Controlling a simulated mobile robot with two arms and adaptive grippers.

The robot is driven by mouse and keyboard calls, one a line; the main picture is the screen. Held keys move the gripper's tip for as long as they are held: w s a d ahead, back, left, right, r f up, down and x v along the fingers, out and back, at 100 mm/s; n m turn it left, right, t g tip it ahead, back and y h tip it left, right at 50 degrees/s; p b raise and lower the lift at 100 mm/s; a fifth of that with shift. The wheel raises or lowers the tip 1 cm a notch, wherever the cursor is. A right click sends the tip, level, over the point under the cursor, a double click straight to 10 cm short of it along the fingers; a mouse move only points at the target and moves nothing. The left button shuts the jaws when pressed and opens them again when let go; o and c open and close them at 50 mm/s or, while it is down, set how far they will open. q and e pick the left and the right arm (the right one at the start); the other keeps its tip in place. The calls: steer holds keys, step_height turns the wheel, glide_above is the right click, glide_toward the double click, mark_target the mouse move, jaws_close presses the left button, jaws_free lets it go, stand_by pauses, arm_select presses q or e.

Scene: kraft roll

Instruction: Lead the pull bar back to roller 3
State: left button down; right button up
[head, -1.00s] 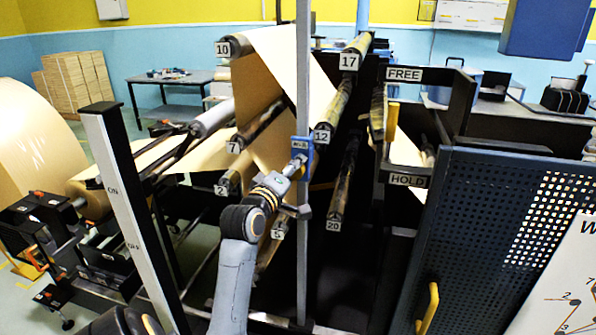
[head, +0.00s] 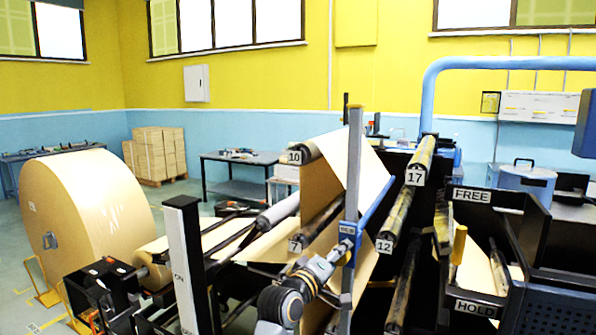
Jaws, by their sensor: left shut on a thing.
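My left gripper (head: 340,251) is shut on the near end of the blue pull bar (head: 372,208). This end is beside the grey upright post (head: 352,165), between the labels of roller 7 (head: 295,244) and roller 12 (head: 385,246). The bar runs away from me, up and to the right, along the brown paper web (head: 322,190). The fingertips are small and partly hidden against the blue end. No label for roller 3 shows, and the lower part of the machine is out of the picture. My right gripper is not in view.
Roller 10 (head: 296,157) and roller 17 (head: 416,176) are higher up. A white ON post (head: 185,265) and a large paper roll (head: 85,215) stand left.

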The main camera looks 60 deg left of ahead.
arm_select(q)
steer(key=s+a+r, duration=0.2)
steer(key=a+r, duration=0.2)
steer(key=r, duration=0.4)
steer(key=s+a+r, duration=0.3)
steer(key=a+r, duration=0.1)
steer(key=r, duration=0.4)
steer(key=s+a+r, duration=0.2)
steer(key=a+r, duration=0.2)
steer(key=r, duration=0.4)
steer(key=shift+s+a+p, duration=0.3)
steer(key=shift+s+p, duration=0.05)
steer(key=shift+s, duration=0.05)
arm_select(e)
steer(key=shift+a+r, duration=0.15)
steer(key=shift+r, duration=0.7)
arm_select(q)
steer(key=shift+a, duration=0.1)
steer(key=shift+s+a+r, duration=0.25)
steer(key=shift+s+a, duration=0.2)
steer(key=shift+a, duration=0.25)
steer(key=shift+s+a+r, duration=0.3)
steer(key=shift+s+a, duration=0.15)
steer(key=shift+a, duration=0.25)
steer(key=shift+s+a+r, duration=0.25)
steer(key=shift+s+a, duration=0.2)
steer(key=shift+a, duration=0.25)
steer(key=shift+f, duration=0.1)
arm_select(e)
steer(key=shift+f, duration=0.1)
